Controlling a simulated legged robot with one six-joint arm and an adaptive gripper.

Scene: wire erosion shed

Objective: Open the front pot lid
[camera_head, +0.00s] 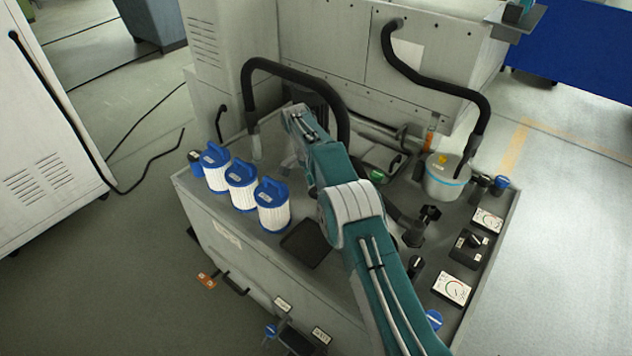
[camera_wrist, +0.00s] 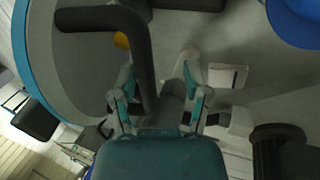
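A white pot (camera_head: 446,184) with a blue band stands upright at the back right of the grey bench in the head view; a dark hose hangs over it. In the wrist view, a large pale round shape (camera_wrist: 72,75) with a teal-blue rim fills the left; it looks like a pot from above. A bent black bar (camera_wrist: 146,50) crosses over it. My gripper (camera_wrist: 158,78) is open, its two fingers apart on either side of the bar's lower part. I cannot tell whether they touch it. In the head view my arm hides much of the bench, and I cannot make out my fingers.
Three white cartridges with blue handles (camera_head: 241,185) stand along the bench's left side. Gauges (camera_head: 452,289) and dark knobs (camera_head: 415,266) line the right side. A thick black hose (camera_head: 290,70) arches behind my arm. The machine cabinet (camera_head: 370,55) closes off the back.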

